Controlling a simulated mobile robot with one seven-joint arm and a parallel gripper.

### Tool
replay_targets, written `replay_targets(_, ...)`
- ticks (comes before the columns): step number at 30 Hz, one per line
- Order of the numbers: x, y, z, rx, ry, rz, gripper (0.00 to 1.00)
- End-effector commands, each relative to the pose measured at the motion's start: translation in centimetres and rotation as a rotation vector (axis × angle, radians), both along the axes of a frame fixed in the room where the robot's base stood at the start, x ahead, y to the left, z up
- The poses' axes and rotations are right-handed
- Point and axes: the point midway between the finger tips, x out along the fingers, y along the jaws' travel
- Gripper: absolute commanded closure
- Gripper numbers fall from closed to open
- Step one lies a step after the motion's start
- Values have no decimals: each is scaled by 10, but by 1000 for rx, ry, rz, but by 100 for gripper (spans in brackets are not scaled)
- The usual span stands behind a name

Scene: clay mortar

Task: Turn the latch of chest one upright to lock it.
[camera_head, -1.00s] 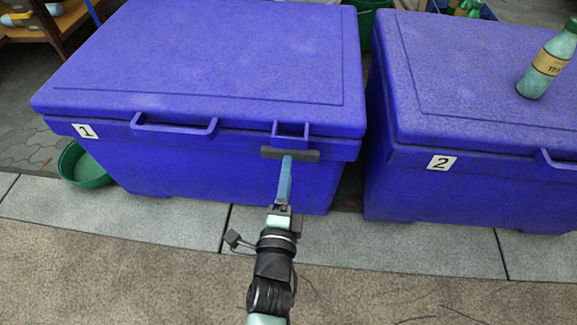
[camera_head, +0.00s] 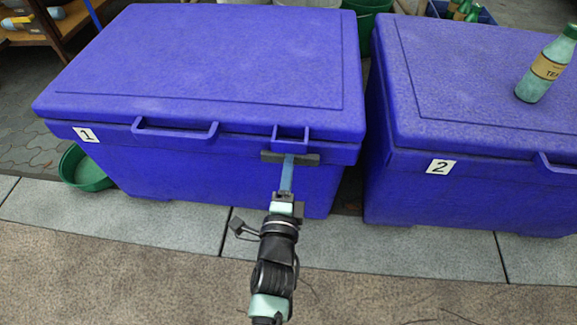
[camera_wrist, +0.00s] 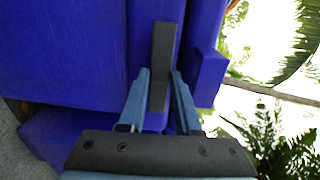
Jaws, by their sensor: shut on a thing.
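Chest one (camera_head: 200,165) is a purple-blue box with its lid closed and a white "1" label at its front left. Its latch (camera_head: 310,159) is a dark grey bar on the front, below the square bracket (camera_head: 290,133) at the right. The latch lies about level, along the lid's edge. In the wrist view the latch (camera_wrist: 162,45) shows as a bar with its near end between my blue fingers. My gripper (camera_head: 288,161) is shut on the latch from the front; it also shows in the wrist view (camera_wrist: 160,78).
Chest two (camera_head: 470,205) stands close on the right across a narrow gap, with a bottle (camera_head: 545,68) on its lid. A green basin (camera_head: 85,172) sits at chest one's left. The paving in front is clear.

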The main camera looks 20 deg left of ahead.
Motion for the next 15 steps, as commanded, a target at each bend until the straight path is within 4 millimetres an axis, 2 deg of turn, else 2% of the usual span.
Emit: replay_targets(15,0,0,0,-69,-19,1,100)
